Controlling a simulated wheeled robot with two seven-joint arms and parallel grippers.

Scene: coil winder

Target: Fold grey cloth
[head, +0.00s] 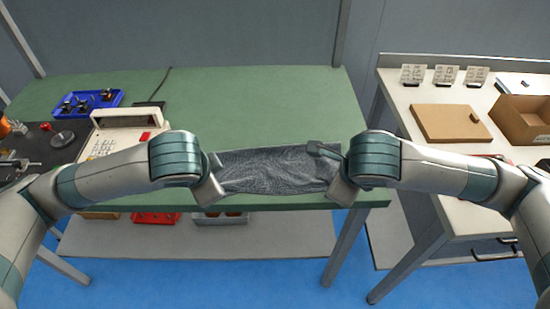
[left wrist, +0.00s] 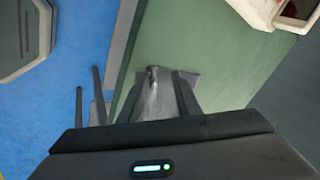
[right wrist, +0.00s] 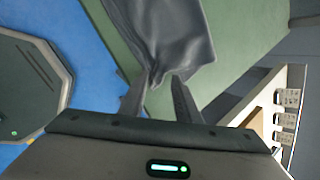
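The grey cloth (head: 275,170) lies across the front edge of the green table, wrinkled, stretched between my two grippers. My left gripper (head: 214,178) is at the cloth's left end. My right gripper (head: 330,165) is at the cloth's right end.
The green table (head: 250,100) is clear behind the cloth. A cream device (head: 120,130) stands left of my left gripper, with a blue tray (head: 88,104) behind it. A white table (head: 400,92) at the right holds a brown board (head: 448,122) and a cardboard box (head: 525,118).

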